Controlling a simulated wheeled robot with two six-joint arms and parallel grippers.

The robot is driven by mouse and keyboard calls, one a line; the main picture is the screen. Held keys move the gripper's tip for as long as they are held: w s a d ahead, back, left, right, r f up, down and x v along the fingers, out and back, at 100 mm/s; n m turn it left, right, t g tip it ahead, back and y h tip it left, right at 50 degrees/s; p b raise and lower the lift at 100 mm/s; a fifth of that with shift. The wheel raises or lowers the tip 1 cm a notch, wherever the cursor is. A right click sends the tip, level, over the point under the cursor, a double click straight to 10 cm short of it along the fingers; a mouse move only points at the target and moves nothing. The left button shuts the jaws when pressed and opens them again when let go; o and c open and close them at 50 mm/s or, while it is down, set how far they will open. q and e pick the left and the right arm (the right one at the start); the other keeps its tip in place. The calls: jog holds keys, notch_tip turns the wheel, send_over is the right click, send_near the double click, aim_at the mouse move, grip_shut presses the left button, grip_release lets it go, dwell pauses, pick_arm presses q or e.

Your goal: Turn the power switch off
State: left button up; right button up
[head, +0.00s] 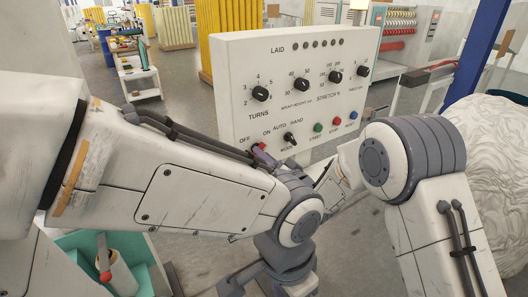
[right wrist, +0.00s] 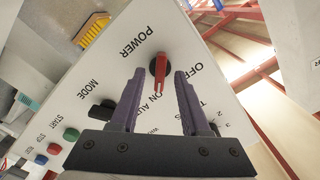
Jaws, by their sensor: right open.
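The red power switch (head: 259,147) is a rotary knob at the lower left of the beige control panel (head: 226,80). In the right wrist view, the switch (right wrist: 160,68) shows its red bar lying along the direction of the fingers, its near end towards the ON label; OFF is off to the right. My right gripper (head: 263,156) is at the switch, mostly hidden behind an arm in the head view. In the right wrist view, my right gripper (right wrist: 160,75) is open, its purple fingers one on each side of the knob, with visible gaps. My left gripper is not in view.
The black mode knob (head: 290,138) is right of the switch. Green (head: 318,127), red (head: 337,121) and blue (head: 353,115) buttons are farther right. Several dials line the upper panel. A white wrapped bundle (head: 502,150) stands at the right, a teal container (head: 75,245) at the lower left.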

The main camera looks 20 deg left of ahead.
jog(key=shift+w+a, duration=0.25)
jog(key=shift+a, duration=0.15)
grip_shut()
jog(key=shift+f, duration=0.1)
